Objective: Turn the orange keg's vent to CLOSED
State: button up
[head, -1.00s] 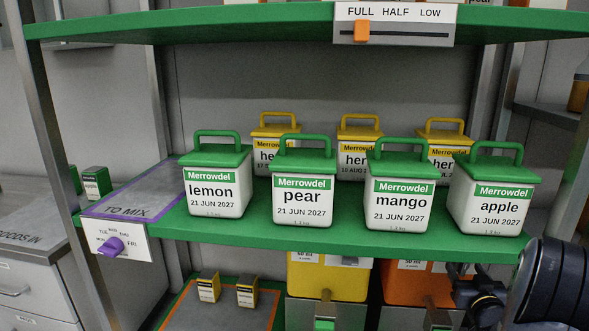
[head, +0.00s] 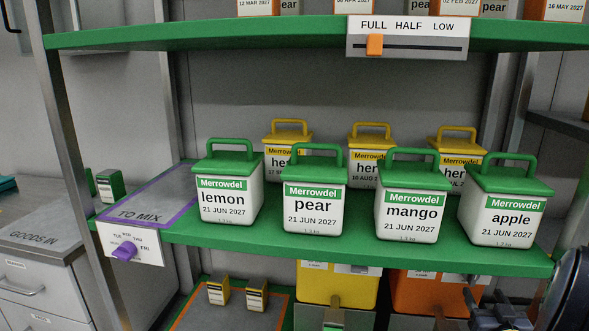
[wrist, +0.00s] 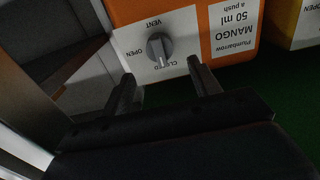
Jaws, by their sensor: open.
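The orange keg (head: 425,292) stands under the green shelf at the lower right of the head view, partly hidden by the shelf edge and my arm. In the wrist view the orange keg (wrist: 185,15) appears upside down, with a white VENT plate and a grey vent knob (wrist: 160,48). OPEN is printed left of the knob and CLOSED below it. In the head view my gripper (head: 497,312) is at the lower right.
A yellow keg (head: 338,285) stands left of the orange one. Green-lidded tubs such as apple (head: 510,222) and mango (head: 408,215) line the shelf (head: 330,243) above. Small yellow boxes (head: 218,291) sit on a mat at lower left.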

aim_at(477, 280)
jog(key=b+x, duration=0.2)
jog(key=x, duration=0.4)
jog(key=shift+w+a+f+b, duration=0.1)
jog(key=shift+w+b, duration=0.25)
jog(key=shift+w, duration=0.05)
jog(key=shift+s+r+m+p, duration=0.15)
jog(key=shift+r+m+p, duration=0.2)
jog(key=shift+p, duration=0.45)
jog(key=shift+m+p, duration=0.35)
jog(key=shift+m, duration=0.2)
jog(key=m+p, duration=0.2)
jog(key=m, duration=0.1)
jog(key=m+p, duration=0.2)
jog(key=m, duration=0.1)
jog(key=shift+d+f+m+p, duration=0.1)
jog(key=shift+d+m+p, duration=0.1)
jog(key=shift+m+p, duration=0.15)
jog(key=m+p, duration=0.3)
jog(key=m, duration=0.1)
jog(key=shift+s+f, duration=0.1)
jog(key=m+p, duration=0.3)
jog(key=m, duration=0.2)
jog(key=shift+d+f, duration=0.1)
jog(key=shift+f, duration=0.05)
jog(key=shift+s+a+f+m+p, duration=0.1)
jog(key=shift+s+m+p, duration=0.1)
jog(key=shift+s, duration=0.3)
jog(key=shift+s+a+m+p, duration=0.15)
jog(key=shift+s, duration=0.35)
jog(key=shift+s, duration=0.1)
